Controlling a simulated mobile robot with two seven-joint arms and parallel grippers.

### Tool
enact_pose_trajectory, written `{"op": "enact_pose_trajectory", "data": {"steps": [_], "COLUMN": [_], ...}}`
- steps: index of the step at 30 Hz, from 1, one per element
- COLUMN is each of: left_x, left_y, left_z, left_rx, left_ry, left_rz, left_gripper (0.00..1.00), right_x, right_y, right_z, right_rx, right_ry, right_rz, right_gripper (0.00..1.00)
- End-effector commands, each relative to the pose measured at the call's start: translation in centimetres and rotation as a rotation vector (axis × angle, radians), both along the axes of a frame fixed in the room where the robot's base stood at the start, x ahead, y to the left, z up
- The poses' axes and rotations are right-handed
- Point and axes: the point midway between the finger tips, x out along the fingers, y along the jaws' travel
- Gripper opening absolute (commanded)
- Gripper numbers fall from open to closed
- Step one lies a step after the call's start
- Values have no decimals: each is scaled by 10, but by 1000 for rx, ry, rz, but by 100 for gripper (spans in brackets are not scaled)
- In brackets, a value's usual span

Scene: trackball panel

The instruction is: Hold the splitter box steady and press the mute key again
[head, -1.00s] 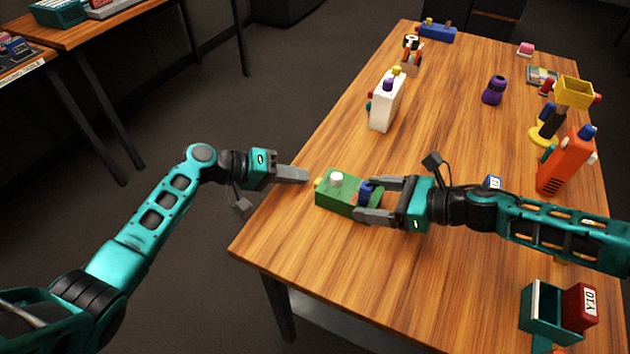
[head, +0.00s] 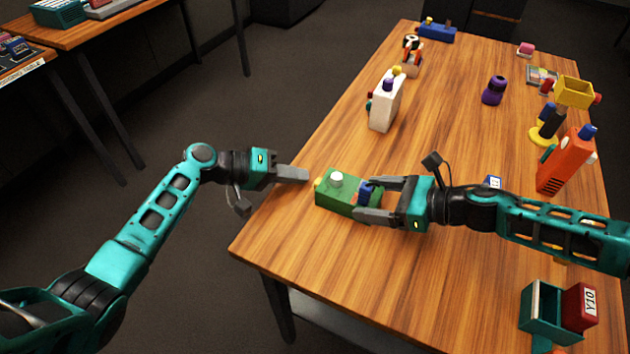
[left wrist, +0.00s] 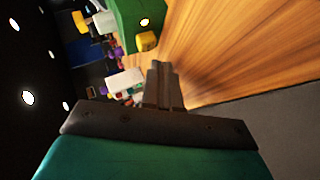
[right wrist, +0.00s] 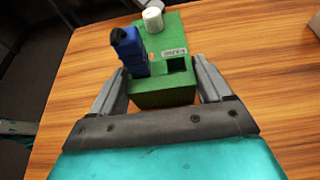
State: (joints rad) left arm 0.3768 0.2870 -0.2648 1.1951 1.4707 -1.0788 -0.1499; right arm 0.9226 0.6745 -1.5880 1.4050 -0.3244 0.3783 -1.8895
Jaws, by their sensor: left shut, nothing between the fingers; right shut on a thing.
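The green splitter box (head: 338,195) lies near the left edge of the wooden table, with a white round knob (head: 336,178) and a blue part (right wrist: 128,48) on top. A small yellow key (head: 318,184) sticks out of its left end; I cannot tell for sure that it is the mute key. It also shows in the left wrist view (left wrist: 147,40). My right gripper (head: 368,198) is shut on the box's right end, one finger on each side. My left gripper (head: 306,175) is shut and empty, its tips close to the yellow key, seemingly just apart from it.
An orange box (head: 566,165) and a yellow-topped stand (head: 574,92) are at the right. A teal tray (head: 540,318) sits at front right. The table in front of the splitter box is clear.

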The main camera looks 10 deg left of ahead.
Motion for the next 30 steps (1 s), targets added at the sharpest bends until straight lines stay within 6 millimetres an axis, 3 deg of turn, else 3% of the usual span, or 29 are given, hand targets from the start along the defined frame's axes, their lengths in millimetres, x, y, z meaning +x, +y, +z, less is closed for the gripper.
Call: {"op": "enact_pose_trajectory", "data": {"steps": [30], "left_x": [-3], "left_y": [-8], "left_z": [0], "left_rx": [0], "left_ry": [0], "left_rz": [0], "left_gripper": [0], "right_x": [0], "right_y": [0], "right_z": [0], "right_rx": [0], "right_ry": [0], "right_rz": [0], "right_gripper": [44]}}
